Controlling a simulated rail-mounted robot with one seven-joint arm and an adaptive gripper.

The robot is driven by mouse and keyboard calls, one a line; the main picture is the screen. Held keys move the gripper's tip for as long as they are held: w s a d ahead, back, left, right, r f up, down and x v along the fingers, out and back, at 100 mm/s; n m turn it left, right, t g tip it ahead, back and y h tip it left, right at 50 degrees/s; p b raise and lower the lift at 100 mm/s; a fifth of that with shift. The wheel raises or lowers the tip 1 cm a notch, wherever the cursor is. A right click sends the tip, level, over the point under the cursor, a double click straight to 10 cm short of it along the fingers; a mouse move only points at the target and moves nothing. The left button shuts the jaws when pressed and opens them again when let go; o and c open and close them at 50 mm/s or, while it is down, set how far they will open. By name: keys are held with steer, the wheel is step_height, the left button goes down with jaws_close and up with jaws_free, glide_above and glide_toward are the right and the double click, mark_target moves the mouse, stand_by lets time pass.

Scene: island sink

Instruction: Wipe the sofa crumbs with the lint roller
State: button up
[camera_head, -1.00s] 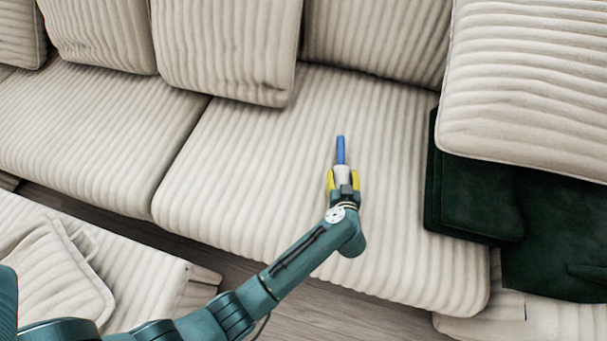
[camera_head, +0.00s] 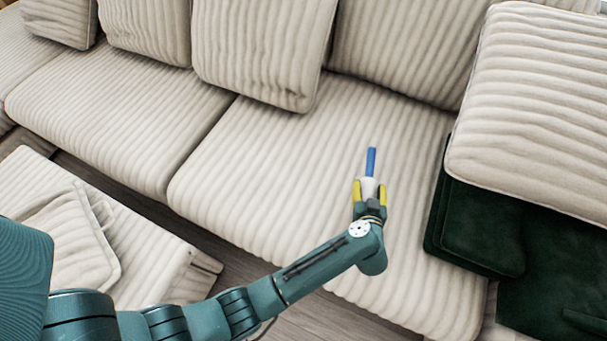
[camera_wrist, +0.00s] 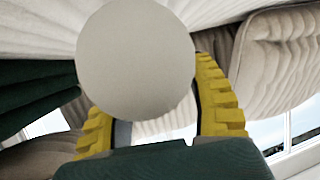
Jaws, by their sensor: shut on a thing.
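The lint roller (camera_head: 371,163) has a blue handle and a white roll. My gripper (camera_head: 369,192) is shut on it at the white roll, with the blue handle pointing away toward the back of the sofa. The roller is over the right part of the sofa seat (camera_head: 290,170); I cannot tell whether it touches the fabric. In the wrist view the pale round end of the roller (camera_wrist: 135,60) sits between the yellow fingers of my gripper (camera_wrist: 155,115). No crumbs can be made out on the seat.
Cream corduroy back cushions (camera_head: 260,50) line the rear of the sofa. A dark green cloth-like piece (camera_head: 480,225) lies at the right, under a large cream cushion (camera_head: 540,110). A cream ottoman (camera_head: 130,250) stands at the lower left. The seat left of my gripper is clear.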

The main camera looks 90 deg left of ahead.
steer(key=shift+w+r+p, duration=0.2)
steer(key=shift+r+p, duration=0.35)
steer(key=shift+r, duration=0.6)
steer(key=shift+r+p, duration=0.85)
steer(key=shift+r, duration=0.3)
